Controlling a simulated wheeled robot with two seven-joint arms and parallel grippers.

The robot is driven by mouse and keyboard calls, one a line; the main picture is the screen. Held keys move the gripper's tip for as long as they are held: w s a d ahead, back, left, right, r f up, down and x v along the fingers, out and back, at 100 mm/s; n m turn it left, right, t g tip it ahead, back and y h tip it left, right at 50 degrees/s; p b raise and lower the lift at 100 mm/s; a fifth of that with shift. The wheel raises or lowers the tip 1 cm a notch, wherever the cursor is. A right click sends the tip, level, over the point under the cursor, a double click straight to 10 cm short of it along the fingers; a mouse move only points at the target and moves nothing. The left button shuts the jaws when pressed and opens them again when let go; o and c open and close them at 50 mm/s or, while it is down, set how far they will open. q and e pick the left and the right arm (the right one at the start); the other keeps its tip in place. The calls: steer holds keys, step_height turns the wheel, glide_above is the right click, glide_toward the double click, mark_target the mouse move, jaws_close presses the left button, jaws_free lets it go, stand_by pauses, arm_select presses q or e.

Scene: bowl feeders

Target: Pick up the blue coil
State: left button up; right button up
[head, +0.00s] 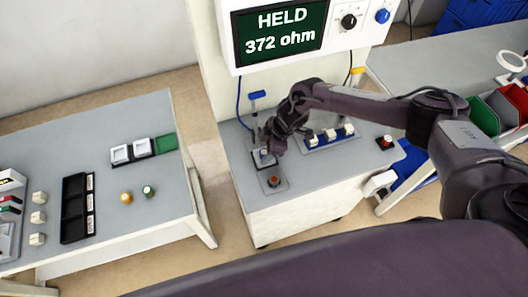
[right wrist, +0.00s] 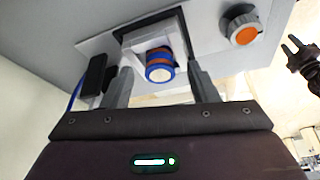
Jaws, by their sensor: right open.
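The blue coil (right wrist: 160,73), with a copper-coloured band and a pale end, sits in a white holder on a plate of the test bench. In the head view it is small and partly hidden by my right gripper (head: 270,146). In the right wrist view my right gripper (right wrist: 158,78) is open, with one finger on each side of the coil and a visible gap to each. A dark two-pronged shape at the right edge of that view may be my left gripper (right wrist: 304,58); its opening is unclear. The head view does not show my left gripper.
A screen (head: 279,32) above the bench reads "HELD 372 ohm". Orange (head: 126,197) and green (head: 148,191) pieces stand on the left table.

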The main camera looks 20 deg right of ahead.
steer(key=c, duration=1.2)
steer(key=shift+o, duration=0.2)
steer(key=shift+r, duration=0.1)
